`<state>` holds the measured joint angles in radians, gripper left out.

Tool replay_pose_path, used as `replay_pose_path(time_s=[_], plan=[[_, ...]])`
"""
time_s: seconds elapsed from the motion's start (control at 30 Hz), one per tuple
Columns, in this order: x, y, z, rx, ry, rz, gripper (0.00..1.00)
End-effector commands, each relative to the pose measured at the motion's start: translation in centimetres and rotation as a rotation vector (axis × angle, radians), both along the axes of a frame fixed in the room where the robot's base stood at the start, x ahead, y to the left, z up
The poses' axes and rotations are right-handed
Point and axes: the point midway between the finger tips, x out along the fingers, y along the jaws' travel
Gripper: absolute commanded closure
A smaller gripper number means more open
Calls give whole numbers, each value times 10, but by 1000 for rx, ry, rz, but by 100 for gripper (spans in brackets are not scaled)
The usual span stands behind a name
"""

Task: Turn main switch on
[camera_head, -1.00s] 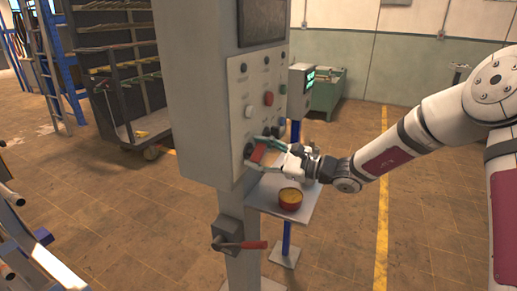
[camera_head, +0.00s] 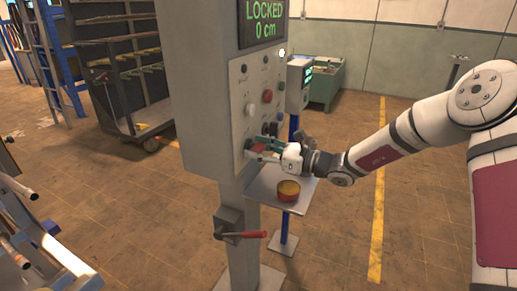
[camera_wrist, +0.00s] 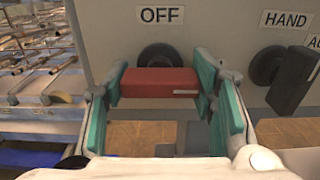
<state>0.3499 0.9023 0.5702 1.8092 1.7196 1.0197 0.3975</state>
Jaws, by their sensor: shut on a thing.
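The red main switch handle (camera_wrist: 158,82) lies level across its round black base (camera_wrist: 159,55), under the OFF label (camera_wrist: 161,15) in the wrist view. My gripper (camera_head: 268,147) is at the lower part of the grey control cabinet (camera_head: 205,90). Its teal fingers sit at the left and right ends of the red handle, shut on it. In the head view the fingers partly hide the handle. The cabinet's screen (camera_head: 263,20) is lit and reads "LOCKED 0 cm" in green.
A black knob (camera_wrist: 292,80) under a HAND label is close to the right of my gripper. A shelf (camera_head: 262,186) with a red-and-yellow bowl (camera_head: 288,191) is below my wrist. A red-handled lever (camera_head: 242,235) is on the cabinet's post.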

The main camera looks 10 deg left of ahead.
Motion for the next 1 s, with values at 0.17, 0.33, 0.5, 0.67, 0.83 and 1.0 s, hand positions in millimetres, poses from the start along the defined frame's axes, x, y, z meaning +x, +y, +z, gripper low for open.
replay_pose_path(time_s=[0.17,0.33,0.5,0.67,0.83,1.0], plan=[[-1,0,-2,0,11,0,77],[-1,0,-2,0,11,0,77],[0,0,-2,0,9,0,28],[0,0,-1,1,7,0,28],[0,-1,-1,1,6,0,28],[-5,-17,-1,0,5,-3,28]])
